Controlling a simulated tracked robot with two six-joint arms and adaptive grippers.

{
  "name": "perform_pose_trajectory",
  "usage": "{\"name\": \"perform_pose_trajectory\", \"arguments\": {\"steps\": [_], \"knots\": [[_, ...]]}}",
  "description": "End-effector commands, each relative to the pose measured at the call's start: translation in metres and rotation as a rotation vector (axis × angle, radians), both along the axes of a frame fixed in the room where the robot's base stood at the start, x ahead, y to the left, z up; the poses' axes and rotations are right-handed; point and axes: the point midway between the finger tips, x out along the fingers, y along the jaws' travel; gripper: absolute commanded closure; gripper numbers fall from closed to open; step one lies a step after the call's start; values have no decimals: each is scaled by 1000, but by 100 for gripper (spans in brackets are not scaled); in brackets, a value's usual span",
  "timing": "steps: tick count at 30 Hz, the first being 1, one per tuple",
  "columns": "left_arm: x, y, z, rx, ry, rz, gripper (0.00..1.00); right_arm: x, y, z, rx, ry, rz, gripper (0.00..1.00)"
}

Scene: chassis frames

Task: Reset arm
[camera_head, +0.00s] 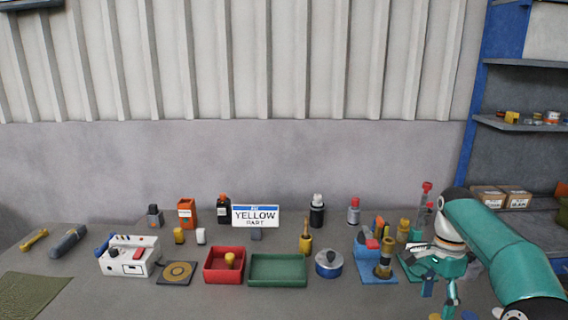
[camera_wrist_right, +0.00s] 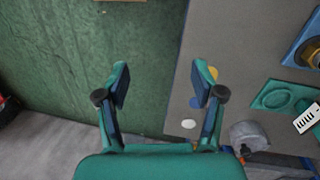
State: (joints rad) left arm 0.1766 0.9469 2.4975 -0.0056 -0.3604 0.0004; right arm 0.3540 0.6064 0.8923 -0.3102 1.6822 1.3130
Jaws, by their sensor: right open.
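My right arm (camera_head: 500,245) is teal and reaches in from the right edge of the head view, over the right end of the bench. Its gripper (camera_head: 440,285) points down there, and its fingertips are small in that view. In the right wrist view the gripper (camera_wrist_right: 160,82) has its two fingers spread wide with nothing between them. A green surface and a grey strip lie below the fingers. My left arm and gripper are not in view.
A blue stand (camera_head: 378,279) is left of my right gripper. Small discs (camera_wrist_right: 188,124) lie under it. Shelves (camera_head: 520,125) rise at right.

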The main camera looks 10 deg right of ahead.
Motion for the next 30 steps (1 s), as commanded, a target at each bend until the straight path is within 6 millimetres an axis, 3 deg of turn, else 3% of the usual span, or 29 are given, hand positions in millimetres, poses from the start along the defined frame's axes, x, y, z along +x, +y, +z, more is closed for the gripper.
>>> {"name": "perform_pose_trajectory", "arguments": {"steps": [8,14,18,21,24,27,30], "knots": [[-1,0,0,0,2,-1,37,-4,69,-90,106,134,167,32],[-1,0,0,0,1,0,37,-34,158,-195,254,179,428,32],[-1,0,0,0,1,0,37,-83,226,-263,377,152,635,32],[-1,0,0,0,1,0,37,-128,270,-299,460,101,778,32],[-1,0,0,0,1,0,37,-176,304,-323,520,25,911,32],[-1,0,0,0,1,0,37,-214,326,-335,540,-73,1035,32],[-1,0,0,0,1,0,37,-232,335,-339,511,-188,1149,32]]}}
